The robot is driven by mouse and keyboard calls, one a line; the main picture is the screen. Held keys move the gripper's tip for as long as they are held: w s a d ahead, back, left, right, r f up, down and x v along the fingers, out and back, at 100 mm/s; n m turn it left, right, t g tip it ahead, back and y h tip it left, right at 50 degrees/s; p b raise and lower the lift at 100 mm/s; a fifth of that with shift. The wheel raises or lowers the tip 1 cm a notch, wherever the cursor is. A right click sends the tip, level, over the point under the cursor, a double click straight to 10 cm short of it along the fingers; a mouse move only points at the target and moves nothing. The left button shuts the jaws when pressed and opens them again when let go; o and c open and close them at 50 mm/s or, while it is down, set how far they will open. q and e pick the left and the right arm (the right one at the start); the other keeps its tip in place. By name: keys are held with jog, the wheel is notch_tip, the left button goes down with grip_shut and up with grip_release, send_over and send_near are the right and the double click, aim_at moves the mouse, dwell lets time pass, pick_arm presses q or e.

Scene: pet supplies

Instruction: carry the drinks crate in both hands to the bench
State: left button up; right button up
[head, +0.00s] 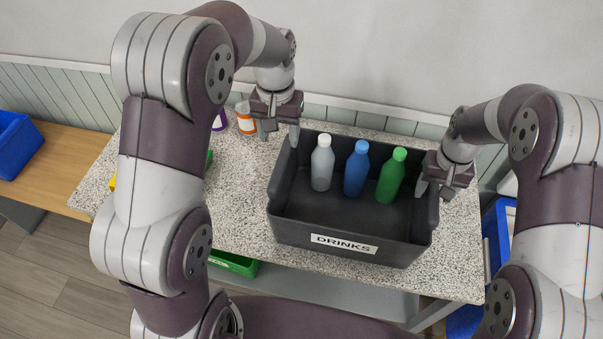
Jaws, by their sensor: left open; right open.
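The dark grey drinks crate (290,230) stands on a speckled counter, its "DRINKS" label facing me. My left gripper (280,134) is open at the crate's back left corner, one finger near the left wall's rim. My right gripper (434,189) is open at the right wall's rim, near its back half. I cannot tell whether the fingers touch the walls.
The speckled counter (235,215) has clear room left of the crate. An orange-and-white container (245,118) stands behind my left arm. A wooden bench (62,165) with a blue bin (15,145) is at the far left. A green bin (235,264) sits below the counter.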

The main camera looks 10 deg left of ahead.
notch_tip(320, 180, up, 8)
jog(key=shift+s+f, duration=0.1)
jog(key=shift+s, duration=0.05)
dwell(0.4)
